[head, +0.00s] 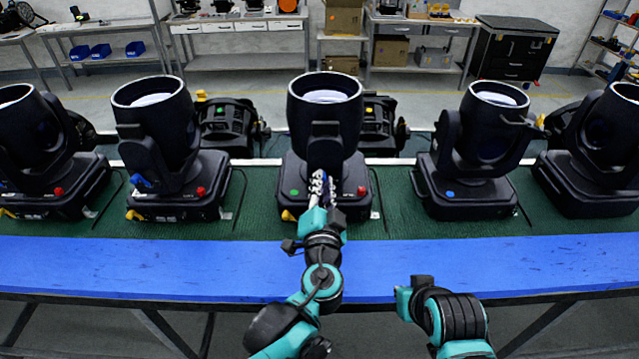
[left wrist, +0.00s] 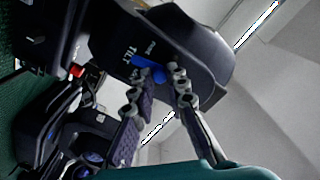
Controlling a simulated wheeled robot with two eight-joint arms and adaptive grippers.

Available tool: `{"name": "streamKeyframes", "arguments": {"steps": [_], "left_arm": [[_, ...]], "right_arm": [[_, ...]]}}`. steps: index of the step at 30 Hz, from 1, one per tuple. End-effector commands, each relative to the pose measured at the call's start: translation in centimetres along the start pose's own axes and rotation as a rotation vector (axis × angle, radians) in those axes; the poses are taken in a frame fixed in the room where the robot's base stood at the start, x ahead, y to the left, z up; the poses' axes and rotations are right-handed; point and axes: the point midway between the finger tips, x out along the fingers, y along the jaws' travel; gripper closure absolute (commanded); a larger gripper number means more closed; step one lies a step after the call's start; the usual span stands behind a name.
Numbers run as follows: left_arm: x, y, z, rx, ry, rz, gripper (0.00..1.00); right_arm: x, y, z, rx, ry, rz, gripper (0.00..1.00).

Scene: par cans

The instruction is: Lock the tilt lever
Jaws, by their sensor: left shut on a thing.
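The par can (head: 325,110) in the middle of the row faces upward, its black yoke and base (head: 292,180) standing on the green mat. In the left wrist view its black side carries white TILT lettering and a blue tilt lever (left wrist: 149,66). My left gripper (head: 318,188) reaches up to the front of this can. In the left wrist view the fingers (left wrist: 156,80) are closed around the blue lever, one on each side, partly covering it. My right gripper is out of the head view; only right arm links show at lower right.
Similar par cans stand to the left (head: 155,110) and right (head: 490,125) of the middle one, with gaps between. More black fixtures (head: 228,125) stand behind. A blue strip (head: 150,265) runs along the table's front and is clear. Workbenches (head: 240,28) line the back wall.

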Motion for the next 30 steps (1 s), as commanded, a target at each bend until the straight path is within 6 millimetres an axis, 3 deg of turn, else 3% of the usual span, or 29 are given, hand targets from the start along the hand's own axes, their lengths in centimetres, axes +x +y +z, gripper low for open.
{"name": "streamKeyframes", "arguments": {"steps": [18,30], "left_arm": [[0.0,1.4,-1.0,0.535,0.0,0.001,1.0],[0.0,2.0,-1.2,0.694,0.001,0.001,1.0]], "right_arm": [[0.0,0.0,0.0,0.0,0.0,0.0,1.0],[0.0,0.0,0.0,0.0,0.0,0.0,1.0]]}}
